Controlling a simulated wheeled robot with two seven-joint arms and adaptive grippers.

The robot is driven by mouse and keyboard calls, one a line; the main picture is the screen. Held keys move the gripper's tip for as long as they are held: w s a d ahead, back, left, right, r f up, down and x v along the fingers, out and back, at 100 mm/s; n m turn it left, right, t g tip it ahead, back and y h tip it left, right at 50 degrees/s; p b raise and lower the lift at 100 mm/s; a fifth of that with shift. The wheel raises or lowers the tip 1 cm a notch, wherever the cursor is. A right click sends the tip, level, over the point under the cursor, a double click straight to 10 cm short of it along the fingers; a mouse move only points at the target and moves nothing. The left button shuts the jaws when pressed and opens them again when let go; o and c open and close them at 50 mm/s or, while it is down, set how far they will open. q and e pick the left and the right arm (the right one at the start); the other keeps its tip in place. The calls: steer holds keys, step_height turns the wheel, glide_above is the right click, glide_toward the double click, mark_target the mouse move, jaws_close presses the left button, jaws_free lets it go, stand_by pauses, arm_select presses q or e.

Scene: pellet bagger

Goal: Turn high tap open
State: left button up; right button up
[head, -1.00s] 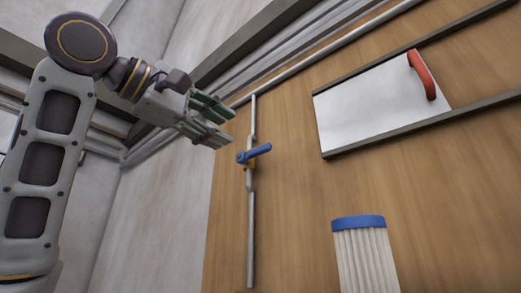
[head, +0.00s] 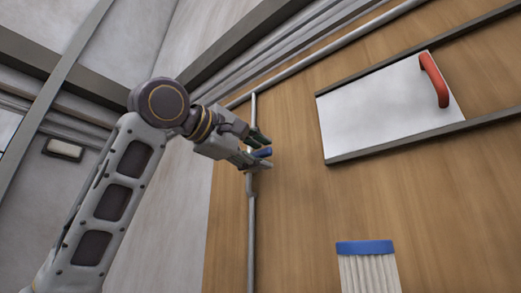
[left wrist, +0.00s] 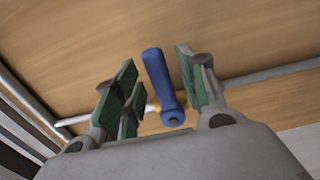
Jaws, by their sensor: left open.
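The high tap has a blue lever handle (head: 262,153) on a thin grey vertical pipe (head: 252,225) on the wooden panel. In the head view my left gripper (head: 264,153) is at the handle and partly hides it and the tap body. In the left wrist view the blue handle (left wrist: 163,88) lies between the green-padded fingers of my left gripper (left wrist: 160,85), with a gap to the pads on both sides. The jaws are open. A bit of yellow shows beside the handle's lower end. My right gripper is not in view.
A white sliding plate (head: 375,110) with a red handle (head: 434,80) sits between dark rails at the upper right. Bare wooden panel lies between these and the pipe.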

arm_select(q)
steer(key=shift+w+d, duration=0.45)
steer(key=shift+w, duration=0.15)
steer(key=shift+c, duration=0.2)
jaws_close()
